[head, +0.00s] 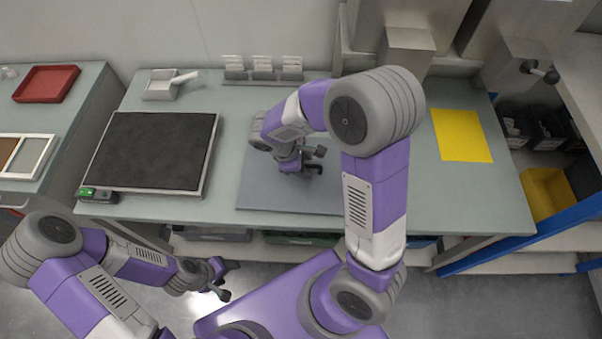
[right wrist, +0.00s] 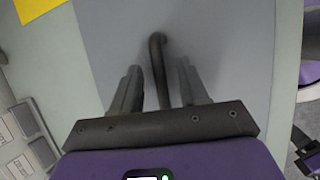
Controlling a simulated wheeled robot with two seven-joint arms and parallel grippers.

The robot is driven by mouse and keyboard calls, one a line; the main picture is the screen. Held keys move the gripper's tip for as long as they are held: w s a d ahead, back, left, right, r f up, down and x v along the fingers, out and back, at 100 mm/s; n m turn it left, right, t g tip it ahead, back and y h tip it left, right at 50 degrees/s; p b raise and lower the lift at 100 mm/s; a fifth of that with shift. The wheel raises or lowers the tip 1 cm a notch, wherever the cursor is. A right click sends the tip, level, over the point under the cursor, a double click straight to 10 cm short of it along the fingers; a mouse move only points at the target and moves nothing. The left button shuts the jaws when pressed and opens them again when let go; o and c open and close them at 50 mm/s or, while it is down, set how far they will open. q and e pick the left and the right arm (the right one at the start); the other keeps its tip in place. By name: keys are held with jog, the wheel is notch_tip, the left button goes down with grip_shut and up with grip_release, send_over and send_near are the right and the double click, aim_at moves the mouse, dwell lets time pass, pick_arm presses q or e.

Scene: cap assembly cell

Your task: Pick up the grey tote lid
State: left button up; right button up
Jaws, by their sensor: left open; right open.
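The grey tote lid appears to be the flat grey panel (head: 262,190) lying on the bench, partly hidden under my right arm. It fills the middle of the right wrist view (right wrist: 235,60). A dark bent bar (right wrist: 158,60), which looks like its handle, stands between the fingers of my right gripper (head: 315,160). In the right wrist view this gripper (right wrist: 160,75) is open, with a finger on each side of the bar and gaps showing. My left gripper (head: 226,281) is open and empty, low in front of the bench's front edge.
A black mat in a pale frame (head: 150,150) lies to the left, with a small green-marked device (head: 90,193) at its corner. A yellow sheet (head: 461,135) lies to the right. A white scoop tray (head: 160,85) and small card holders (head: 263,70) stand behind.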

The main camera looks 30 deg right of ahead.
grip_shut()
dwell(1.4)
